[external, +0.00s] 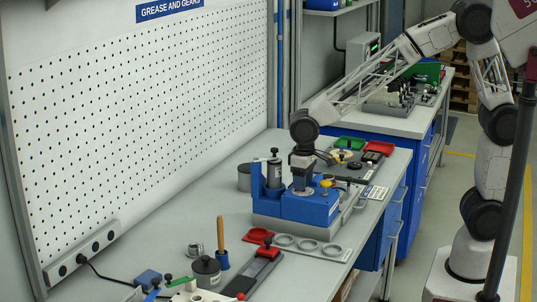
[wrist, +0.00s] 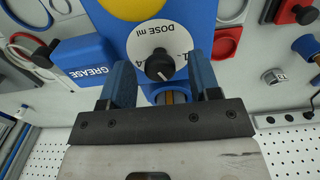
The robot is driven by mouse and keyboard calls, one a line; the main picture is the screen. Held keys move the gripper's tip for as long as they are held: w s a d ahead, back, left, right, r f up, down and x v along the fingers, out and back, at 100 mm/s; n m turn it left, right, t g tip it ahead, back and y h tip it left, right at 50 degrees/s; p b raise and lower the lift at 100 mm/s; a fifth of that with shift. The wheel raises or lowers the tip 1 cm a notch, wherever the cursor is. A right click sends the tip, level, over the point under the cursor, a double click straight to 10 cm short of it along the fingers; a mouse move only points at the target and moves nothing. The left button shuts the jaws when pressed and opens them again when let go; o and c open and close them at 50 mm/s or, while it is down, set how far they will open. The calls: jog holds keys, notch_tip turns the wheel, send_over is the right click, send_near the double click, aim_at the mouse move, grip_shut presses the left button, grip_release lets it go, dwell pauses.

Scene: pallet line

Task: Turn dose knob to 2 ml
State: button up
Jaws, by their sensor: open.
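The dose knob (wrist: 160,66) is black and round. It sits on a white dial (wrist: 160,42) marked "DOSE ml" on a blue dispenser (external: 312,205). A 4 shows at the dial's left and a 1 at its right; other marks are hidden by my fingers. A thin pale line shows near the knob's lower edge, slanting down and right. My gripper (wrist: 161,72) is open, with one blue finger left of the knob and one right of it. In the external view my gripper (external: 302,186) points down over the dispenser and hides the knob.
A yellow round part (external: 326,184) stands on the dispenser's right side. A grey tray with round recesses (external: 312,246) lies in front. Red and green trays are behind.

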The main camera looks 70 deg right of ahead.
jog(key=shift+r, duration=0.15)
jog(key=shift+r, duration=3.75)
jog(key=shift+d, duration=0.1)
jog(key=shift+s+d+r, duration=0.15)
jog(key=shift+s+d, duration=0.05)
jog(key=shift+d, duration=0.05)
jog(key=s+d+r+t, duration=0.1)
jog(key=s+d+r, duration=0.3)
jog(key=s+d, duration=0.9)
jog(key=s+d+f, duration=0.1)
jog(key=s+d, duration=0.3)
jog(key=s, duration=0.4)
jog(key=s+d+f+t, duration=0.1)
jog(key=s+d, duration=0.3)
jog(key=s, duration=0.4)
jog(key=shift+s+d+t, duration=0.15)
jog(key=shift+d+t, duration=0.1)
jog(key=shift+t, duration=0.05)
